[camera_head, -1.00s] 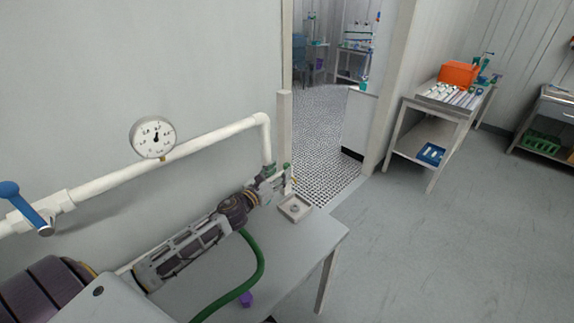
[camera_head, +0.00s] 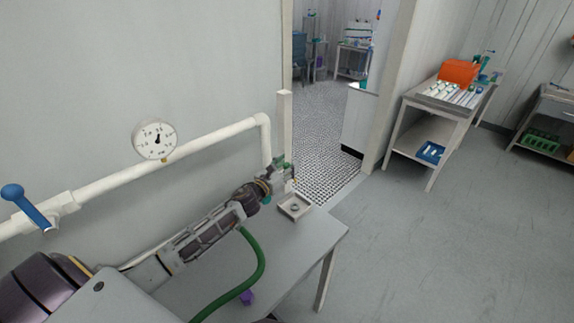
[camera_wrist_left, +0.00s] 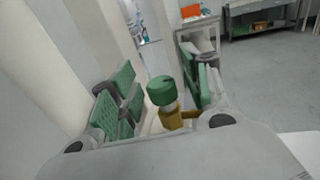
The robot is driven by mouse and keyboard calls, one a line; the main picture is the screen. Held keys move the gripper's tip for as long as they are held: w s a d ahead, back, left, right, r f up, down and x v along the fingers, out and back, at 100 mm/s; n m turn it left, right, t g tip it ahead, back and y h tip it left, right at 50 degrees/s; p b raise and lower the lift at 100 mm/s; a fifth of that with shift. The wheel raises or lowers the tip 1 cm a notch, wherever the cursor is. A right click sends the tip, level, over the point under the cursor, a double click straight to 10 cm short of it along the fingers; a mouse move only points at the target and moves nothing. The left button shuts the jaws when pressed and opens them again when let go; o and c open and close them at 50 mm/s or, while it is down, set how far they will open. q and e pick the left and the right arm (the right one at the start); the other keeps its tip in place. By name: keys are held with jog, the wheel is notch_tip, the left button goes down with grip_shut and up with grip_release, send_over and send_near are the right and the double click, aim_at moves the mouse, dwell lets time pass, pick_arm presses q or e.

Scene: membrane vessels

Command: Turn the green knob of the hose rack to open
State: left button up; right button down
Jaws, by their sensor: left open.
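The green knob (camera_wrist_left: 161,92) sits on top of a brass valve body (camera_wrist_left: 178,118) in the left wrist view. My left gripper (camera_wrist_left: 162,84) is open, with green-padded fingers on either side of the knob. The knob lies between the fingers, and I see no clear contact with either pad. In the head view my left gripper (camera_head: 281,174) is at the down-turned end of the white pipe (camera_head: 215,138), above the table's far end. There the gripper hides most of the valve, and I cannot tell the knob from the green pads. My right gripper is not in view.
A pressure gauge (camera_head: 155,140) and a blue lever (camera_head: 25,207) are on the wall pipe. A small square tray (camera_head: 295,207) is on the grey table (camera_head: 310,238) close to the gripper. A green hose (camera_head: 262,260) curves over the table beside a purple piece (camera_head: 247,298).

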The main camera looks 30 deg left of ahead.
pick_arm(q)
jog(key=c, duration=1.1)
jog(key=shift+o, duration=0.2)
